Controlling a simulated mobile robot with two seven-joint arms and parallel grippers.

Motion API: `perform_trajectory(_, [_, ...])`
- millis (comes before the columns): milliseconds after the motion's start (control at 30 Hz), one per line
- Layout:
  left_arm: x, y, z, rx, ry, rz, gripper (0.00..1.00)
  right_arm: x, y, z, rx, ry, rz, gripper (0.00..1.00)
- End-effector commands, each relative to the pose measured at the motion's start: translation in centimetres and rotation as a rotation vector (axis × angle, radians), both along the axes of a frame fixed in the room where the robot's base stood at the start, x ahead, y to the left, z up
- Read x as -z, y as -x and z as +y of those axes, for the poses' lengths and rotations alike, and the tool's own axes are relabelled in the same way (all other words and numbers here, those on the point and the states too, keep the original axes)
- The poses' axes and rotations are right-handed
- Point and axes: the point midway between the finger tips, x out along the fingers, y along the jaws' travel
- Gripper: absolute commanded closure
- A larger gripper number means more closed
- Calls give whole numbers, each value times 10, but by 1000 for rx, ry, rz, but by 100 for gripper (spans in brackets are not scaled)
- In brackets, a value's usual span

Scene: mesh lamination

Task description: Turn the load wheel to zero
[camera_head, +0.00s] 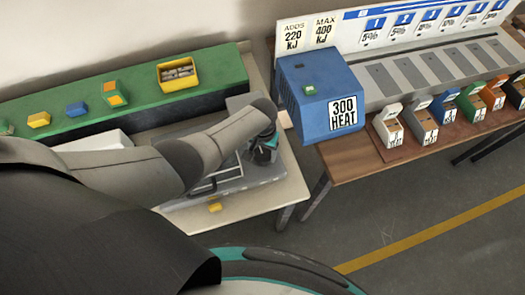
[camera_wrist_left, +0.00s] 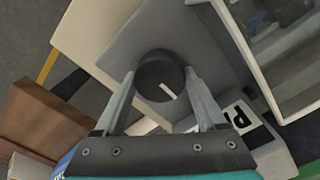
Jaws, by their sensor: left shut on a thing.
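The load wheel (camera_wrist_left: 156,72) is a round black knob in the left wrist view, with a short white mark running toward its lower right rim. It sits on a grey panel (camera_wrist_left: 190,35). My left gripper (camera_wrist_left: 160,80) has one finger on each side of the wheel and is shut on it. In the head view my left gripper (camera_head: 265,152) is at the right end of the grey machine (camera_head: 235,178), and my arm hides much of the machine. The wheel cannot be made out there. My right gripper is in neither view.
A green shelf (camera_head: 220,68) with a yellow bin (camera_head: 177,74) and coloured blocks runs behind the machine. A blue box (camera_head: 305,80) reading "300 HEAT" stands on the brown bench (camera_head: 350,165) at right, beside several small bins. Open floor lies in front.

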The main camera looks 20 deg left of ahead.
Motion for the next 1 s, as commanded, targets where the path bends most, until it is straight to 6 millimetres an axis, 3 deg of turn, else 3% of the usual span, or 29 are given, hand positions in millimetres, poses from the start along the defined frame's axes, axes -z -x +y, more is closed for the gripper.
perform_trajectory(333, [-1,-1,0,-10,3,-2,82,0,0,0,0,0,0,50])
perform_trajectory(367, [-1,-1,0,-10,3,-2,24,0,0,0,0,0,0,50])
perform_trajectory(567, [0,-1,0,-7,2,-1,1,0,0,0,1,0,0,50])
perform_trajectory(867, [-2,0,0,-5,2,-1,0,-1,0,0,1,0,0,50])
perform_trajectory(1000, [-13,-1,0,-5,2,-2,0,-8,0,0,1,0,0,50])
